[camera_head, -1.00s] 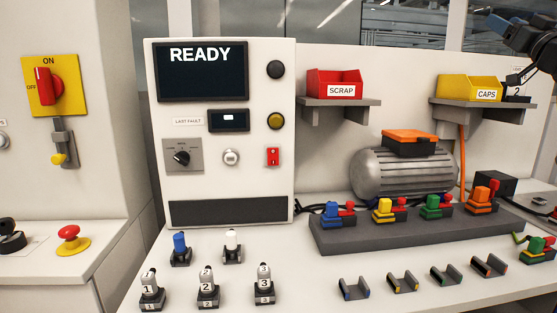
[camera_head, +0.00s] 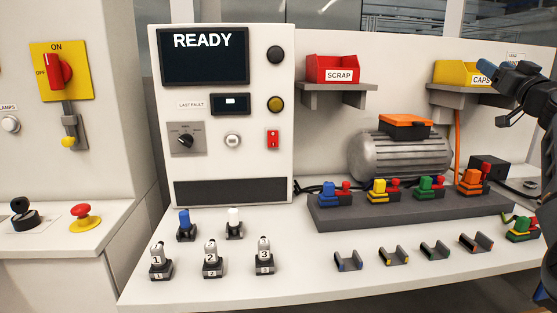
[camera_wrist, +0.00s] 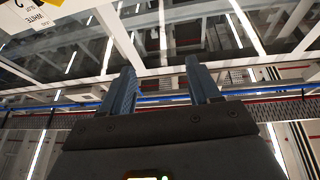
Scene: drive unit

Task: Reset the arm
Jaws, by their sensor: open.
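My gripper (camera_head: 487,70) is raised at the upper right in the head view, in front of the yellow CAPS bin (camera_head: 457,73) and hiding part of it. In the wrist view its two blue fingers (camera_wrist: 162,88) stand apart with nothing between them. Beyond them I see windows, beams and ceiling lights. My arm runs down the right edge of the head view, clear of the bench top.
A control panel (camera_head: 222,110) reading READY stands at the left. A red SCRAP bin (camera_head: 332,69) sits on a shelf. Colored connectors stand on a grey block (camera_head: 410,207). Numbered holders and small cradles (camera_head: 394,256) line the bench front.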

